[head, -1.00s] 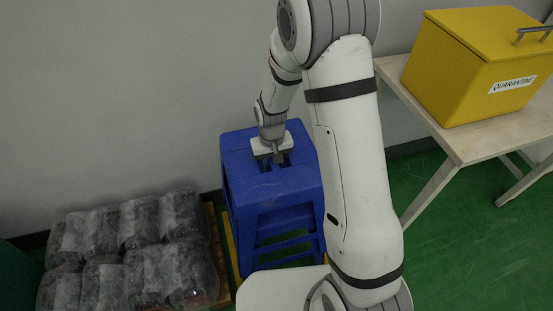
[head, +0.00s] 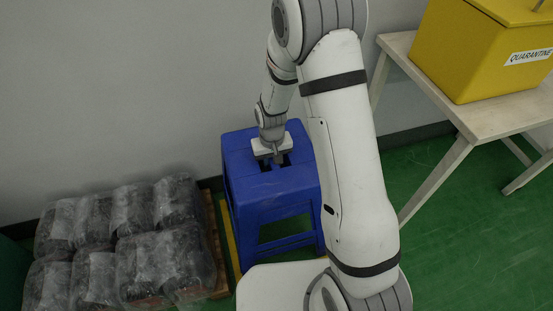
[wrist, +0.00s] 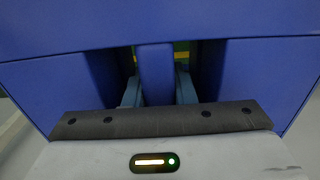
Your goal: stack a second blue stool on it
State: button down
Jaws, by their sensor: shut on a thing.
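A blue stool (head: 262,195) with a square seat and splayed legs stands upright near the wall in the head view. Only one seat shows, so I cannot tell whether a second stool is nested under it. My gripper (head: 271,160) points down at the seat from above. In the wrist view my gripper (wrist: 157,88) has its two fingers in the two slots of the seat, shut on the strip between them. The blue seat (wrist: 60,30) fills most of that view. The fingertips are partly hidden inside the slots.
Plastic-wrapped dark goods (head: 125,240) lie on a wooden pallet at the left, close beside the stool. A pale table (head: 470,105) with a yellow quarantine box (head: 480,55) stands at the right. The grey wall (head: 120,80) is behind. Green floor (head: 450,215) is clear at the right.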

jog(key=shift+f, duration=0.3)
jog(key=c, duration=1.1)
grip_release()
jog(key=shift+r+p, duration=1.1)
jog(key=shift+r, duration=2.8)
